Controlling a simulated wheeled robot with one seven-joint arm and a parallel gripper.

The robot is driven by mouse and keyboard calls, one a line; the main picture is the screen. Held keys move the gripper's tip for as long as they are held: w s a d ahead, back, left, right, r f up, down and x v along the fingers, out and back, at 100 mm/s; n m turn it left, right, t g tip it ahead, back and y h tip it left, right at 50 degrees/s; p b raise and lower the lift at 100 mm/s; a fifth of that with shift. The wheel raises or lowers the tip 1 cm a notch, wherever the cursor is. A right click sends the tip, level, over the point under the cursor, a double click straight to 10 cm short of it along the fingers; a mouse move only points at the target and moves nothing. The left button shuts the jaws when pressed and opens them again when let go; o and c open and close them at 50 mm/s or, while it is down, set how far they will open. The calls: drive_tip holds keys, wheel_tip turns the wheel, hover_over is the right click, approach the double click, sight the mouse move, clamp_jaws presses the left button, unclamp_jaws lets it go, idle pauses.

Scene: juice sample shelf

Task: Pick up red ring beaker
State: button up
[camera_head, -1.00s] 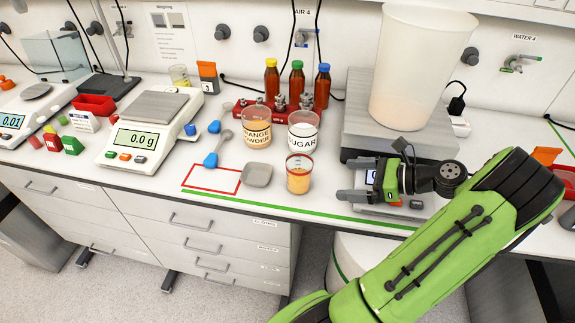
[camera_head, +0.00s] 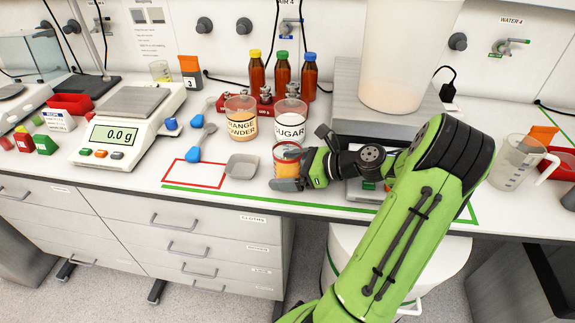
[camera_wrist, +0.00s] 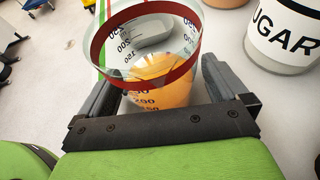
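The red ring beaker (camera_head: 284,168) is a small clear beaker with a red band at its rim and orange contents. It stands upright near the counter's front edge. In the wrist view the red ring beaker (camera_wrist: 160,82) sits between my two fingers, its red rim tilted toward the camera and volume marks on its wall. My gripper (camera_head: 288,170) reaches in from the right, low over the counter, with the fingers on either side of the beaker. In the wrist view my gripper (camera_wrist: 160,92) looks open, with small gaps beside the beaker's wall.
The orange powder jar (camera_head: 241,125) and sugar jar (camera_head: 290,126) stand close behind. A grey dish (camera_head: 242,166) and blue spoon (camera_head: 197,148) lie to the left, by a red outlined rectangle (camera_head: 194,187). A scale (camera_head: 125,140) stands farther left, and a large bucket (camera_head: 400,60) behind right.

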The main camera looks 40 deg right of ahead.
drive_tip(key=c, duration=1.1)
wheel_tip(320, 180, up, 18)
drive_tip(key=p, duration=0.9)
drive_tip(key=shift+p, duration=0.3)
